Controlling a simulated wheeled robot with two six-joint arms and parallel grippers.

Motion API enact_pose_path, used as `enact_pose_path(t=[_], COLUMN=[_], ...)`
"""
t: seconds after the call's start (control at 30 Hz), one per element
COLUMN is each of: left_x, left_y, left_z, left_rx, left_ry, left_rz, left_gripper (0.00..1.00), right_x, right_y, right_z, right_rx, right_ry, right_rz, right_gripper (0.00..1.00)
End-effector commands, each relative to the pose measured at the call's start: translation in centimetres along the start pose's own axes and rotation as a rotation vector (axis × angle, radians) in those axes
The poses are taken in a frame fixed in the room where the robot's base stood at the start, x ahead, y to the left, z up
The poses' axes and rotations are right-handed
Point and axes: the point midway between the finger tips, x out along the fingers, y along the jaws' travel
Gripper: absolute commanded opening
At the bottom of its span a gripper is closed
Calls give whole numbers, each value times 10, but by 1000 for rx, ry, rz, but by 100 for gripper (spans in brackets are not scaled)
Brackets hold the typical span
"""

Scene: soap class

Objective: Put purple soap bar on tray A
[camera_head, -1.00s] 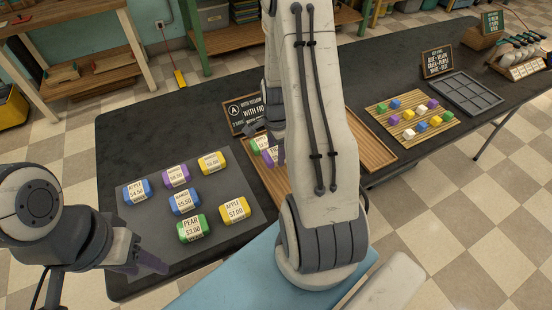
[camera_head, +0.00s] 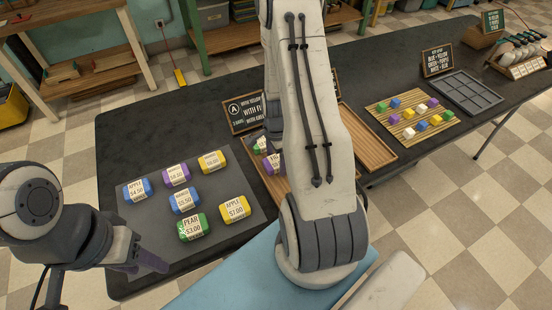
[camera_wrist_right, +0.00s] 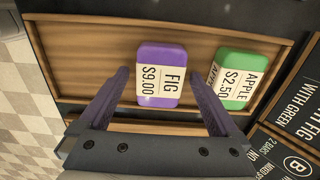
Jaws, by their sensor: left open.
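A purple soap bar labelled FIG $9.00 (camera_wrist_right: 161,77) lies flat in a wooden tray (camera_wrist_right: 95,45), beside a green APPLE bar (camera_wrist_right: 238,78). Another purple bar (camera_head: 176,174) lies on the grey mat (camera_head: 140,222). My left gripper (camera_head: 148,262) is open and empty at the mat's front left.
Blue bars (camera_head: 184,201), yellow bars (camera_head: 235,209) and a green PEAR bar (camera_head: 193,227) share the mat. A second wooden tray (camera_head: 366,138) lies right of my arm. Further right are a slatted board of coloured cubes (camera_head: 412,116) and a grey compartment tray (camera_head: 466,93).

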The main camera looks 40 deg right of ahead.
Motion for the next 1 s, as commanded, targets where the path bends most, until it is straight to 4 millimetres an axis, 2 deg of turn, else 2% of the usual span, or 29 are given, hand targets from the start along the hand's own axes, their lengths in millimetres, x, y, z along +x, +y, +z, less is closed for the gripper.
enact_pose_path(t=[0.13,0.27,0.7,0.83,1.0], left_x=[-1,-2,-1,-1,-1], left_y=[0,0,0,0,0], left_z=[0,0,0,0,0], left_rx=[0,0,0,0,0], left_ry=[0,0,0,0,0], left_rz=[0,0,0,0,0], left_gripper=[50,50,50,50,50], right_x=[-2,-12,-100,-116,-123], right_y=[0,-1,-1,-1,0], right_z=[0,0,0,0,0], right_rx=[0,0,0,0,0], right_ry=[0,1,1,1,0], right_rz=[0,-4,-5,-4,-1], right_gripper=[98,98,98,98,98])
